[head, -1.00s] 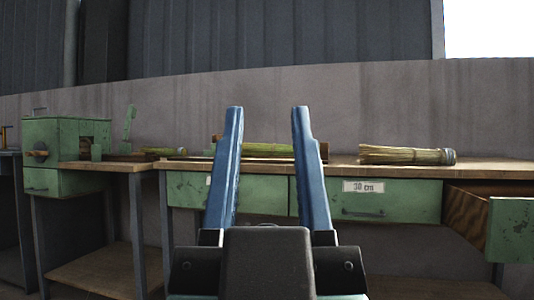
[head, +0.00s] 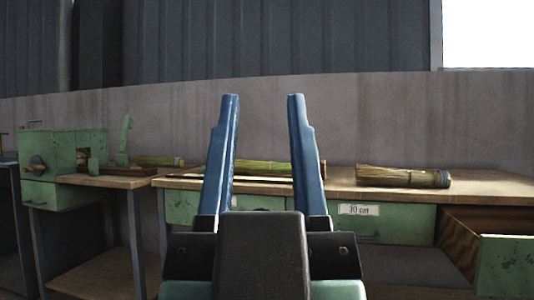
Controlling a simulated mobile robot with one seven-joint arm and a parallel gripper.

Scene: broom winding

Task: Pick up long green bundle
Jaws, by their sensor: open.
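A long green bundle (head: 262,168) lies on the wooden workbench (head: 480,188), seen between and behind the two blue fingers of my gripper (head: 262,98). The fingers are apart, with nothing between them. My gripper is in front of the bench, nearer the camera than the bundle. The left finger hides part of the bundle's left side. A thicker straw-coloured bundle (head: 400,176) with a grey-banded end lies to the right on the same bench. A shorter green bundle (head: 158,161) lies at the left.
A green machine (head: 50,155) stands on a lower table at the left. A drawer labelled 30 cm (head: 385,222) is under the bench. An open drawer (head: 503,262) juts out at the lower right. A grey wall rises behind the bench.

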